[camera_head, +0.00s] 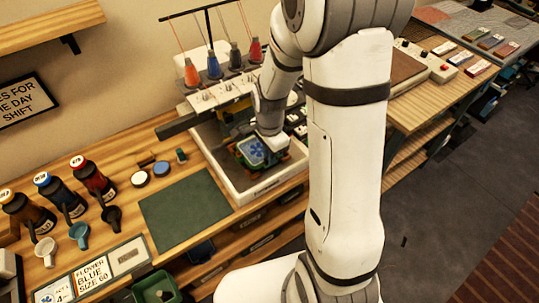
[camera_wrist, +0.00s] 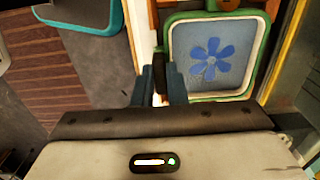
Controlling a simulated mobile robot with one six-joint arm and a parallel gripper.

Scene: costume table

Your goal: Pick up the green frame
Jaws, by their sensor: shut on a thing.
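The green frame (camera_head: 240,153) holds pale fabric with a blue flower and sits in the white tray of the machine in the head view. In the wrist view, the green frame (camera_wrist: 263,45) fills the upper right, with its flower facing the camera. My gripper (camera_wrist: 160,82) is shut at the frame's left edge, with a narrow dark and orange-brown part between its fingers. The exact contact is partly hidden by the fingers. In the head view, my gripper (camera_head: 270,145) reaches down over the frame's right side, and my arm covers part of the machine.
The white tray wall (camera_head: 262,190) surrounds the frame closely. Thread cones (camera_head: 213,68) stand behind it. A dark green mat (camera_head: 186,210) lies clear to the left, with bottles (camera_head: 92,178) and cups beyond. A control box (camera_head: 425,62) stands right of my arm.

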